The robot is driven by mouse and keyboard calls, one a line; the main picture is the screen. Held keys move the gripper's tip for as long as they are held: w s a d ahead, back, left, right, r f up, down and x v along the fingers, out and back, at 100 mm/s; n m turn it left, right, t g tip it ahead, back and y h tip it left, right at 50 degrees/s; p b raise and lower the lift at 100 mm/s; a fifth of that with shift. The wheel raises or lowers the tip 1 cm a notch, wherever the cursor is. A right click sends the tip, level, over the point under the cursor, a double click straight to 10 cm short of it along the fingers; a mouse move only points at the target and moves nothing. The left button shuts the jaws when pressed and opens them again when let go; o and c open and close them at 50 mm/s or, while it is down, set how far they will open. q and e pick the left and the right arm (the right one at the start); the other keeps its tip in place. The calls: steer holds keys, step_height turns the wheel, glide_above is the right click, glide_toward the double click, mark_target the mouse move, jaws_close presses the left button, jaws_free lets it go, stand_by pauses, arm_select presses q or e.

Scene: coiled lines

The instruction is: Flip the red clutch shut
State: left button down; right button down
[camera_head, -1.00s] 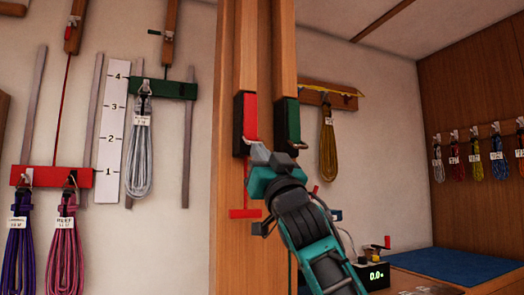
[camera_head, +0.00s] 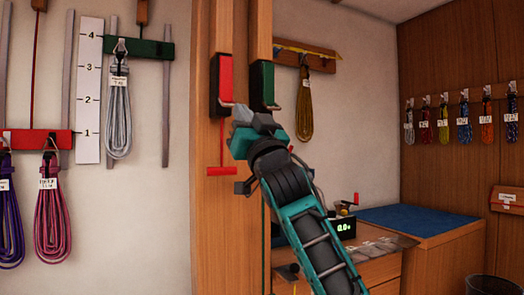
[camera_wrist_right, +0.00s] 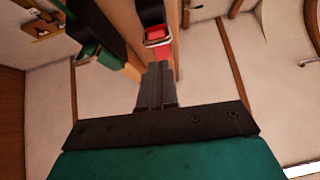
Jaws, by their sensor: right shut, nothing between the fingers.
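The red clutch (camera_head: 222,82) is a red-faced block with a dark side, fixed on the wooden post. A small pale lever shows at its lower end; I cannot tell its exact position. A red line runs down from it to a red crosspiece (camera_head: 221,171). My right gripper (camera_head: 245,116) is shut and empty, just below and to the right of the clutch's lower end. In the right wrist view, the shut fingers (camera_wrist_right: 158,74) point at the clutch's red lower end (camera_wrist_right: 158,35); whether they touch cannot be told. My left gripper is out of view.
A matching green clutch (camera_head: 263,84) sits just right of the red one, close to my fingers. Coiled lines hang from a red bar (camera_head: 25,140) and a green bar (camera_head: 150,50) at left. A bench with a blue top (camera_head: 415,222) stands at right.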

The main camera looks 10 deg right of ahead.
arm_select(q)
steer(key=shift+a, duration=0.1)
arm_select(e)
steer(key=w+f+v, duration=0.1)
steer(key=v, duration=0.9)
steer(key=shift+w+a+f, duration=0.15)
steer(key=shift+a+f, duration=0.05)
steer(key=shift+f, duration=0.05)
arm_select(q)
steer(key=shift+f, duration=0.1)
